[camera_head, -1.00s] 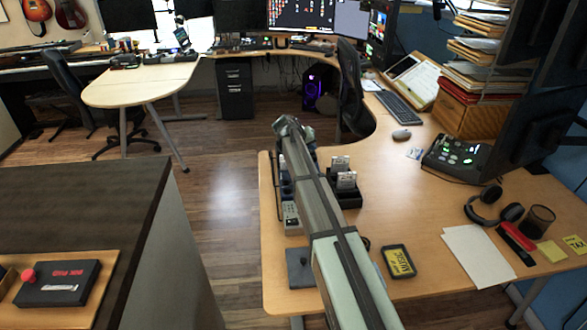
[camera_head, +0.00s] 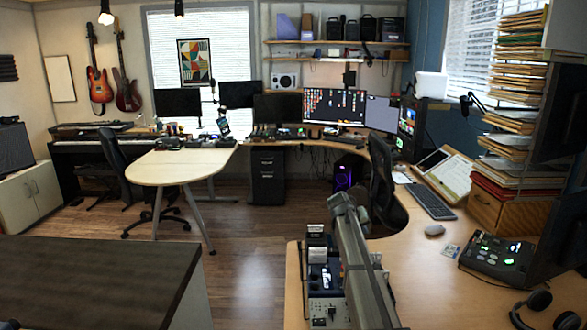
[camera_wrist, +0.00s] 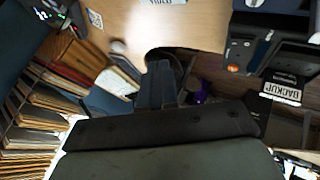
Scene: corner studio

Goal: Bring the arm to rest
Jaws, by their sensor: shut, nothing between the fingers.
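My arm (camera_head: 358,255) reaches over the right-hand desk (camera_head: 425,290) in the head view. My gripper cannot be clearly made out there. In the wrist view, my gripper's dark fingers (camera_wrist: 160,84) are together, with nothing seen between them. They appear in front of the desk edge and the dark chair area, and no contact with anything shows.
Beside my arm on the desk stands a holder of small boxes and devices (camera_head: 320,278); a black box labelled BACKUP (camera_wrist: 282,88) shows in the wrist view. A mouse (camera_head: 435,230), control panel (camera_head: 497,258) and stacked folders (camera_head: 510,120) are on the right. Dark counter (camera_head: 90,275) at left.

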